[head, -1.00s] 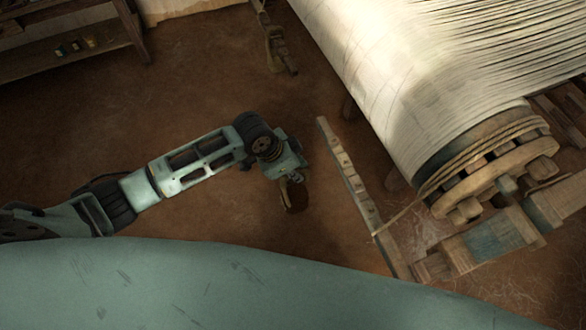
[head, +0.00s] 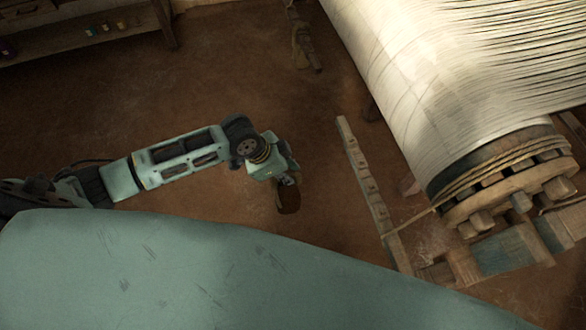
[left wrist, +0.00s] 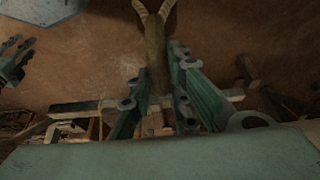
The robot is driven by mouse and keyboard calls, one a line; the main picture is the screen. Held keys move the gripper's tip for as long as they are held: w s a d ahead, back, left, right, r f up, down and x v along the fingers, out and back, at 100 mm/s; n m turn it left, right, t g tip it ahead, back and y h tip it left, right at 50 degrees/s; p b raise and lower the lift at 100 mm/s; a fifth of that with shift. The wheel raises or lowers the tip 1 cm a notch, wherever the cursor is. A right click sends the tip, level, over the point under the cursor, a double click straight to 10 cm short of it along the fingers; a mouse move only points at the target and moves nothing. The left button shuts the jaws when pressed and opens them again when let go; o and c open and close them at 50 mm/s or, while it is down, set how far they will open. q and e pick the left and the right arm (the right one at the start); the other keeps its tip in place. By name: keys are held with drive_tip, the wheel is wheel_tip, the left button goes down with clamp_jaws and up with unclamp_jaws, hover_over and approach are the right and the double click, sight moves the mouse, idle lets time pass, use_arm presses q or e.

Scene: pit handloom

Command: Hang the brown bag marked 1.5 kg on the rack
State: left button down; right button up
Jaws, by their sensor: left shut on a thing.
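My left gripper (head: 285,182) is held out over the floor in the head view, shut on a small dark brown bag (head: 288,200). The bag hangs below the fingers there. In the left wrist view the brown bag (left wrist: 156,55) shows between and beyond the two teal fingers (left wrist: 155,105), with two pale strap-like ends at the top edge. No weight mark can be read. A slanted wooden rail with several pegs or notches (head: 364,180) stands to the right, apart from the bag; it looks like the rack. A dark clawlike part, perhaps my right gripper (left wrist: 12,62), shows at the left wrist view's left edge.
The loom's warp beam (head: 490,175), with white threads and rope, fills the right side. A low wooden shelf (head: 90,42) with small jars stands at the upper left. A wooden post (head: 300,40) is at the top. Brown floor between them is clear.

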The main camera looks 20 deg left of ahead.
use_arm(q)
drive_tip(key=shift+s+a+r+p, duration=0.25)
drive_tip(key=shift+s+a+p, duration=0.3)
drive_tip(key=shift+a, duration=0.35)
drive_tip(key=shift+s+a+r+p, duration=0.25)
drive_tip(key=shift+s+a+p, duration=0.25)
drive_tip(key=shift+a, duration=0.35)
drive_tip(key=shift+s+a+p, duration=0.55)
drive_tip(key=shift+s+a, duration=0.2)
drive_tip(key=shift+a, duration=0.35)
drive_tip(key=shift+r, duration=0.1)
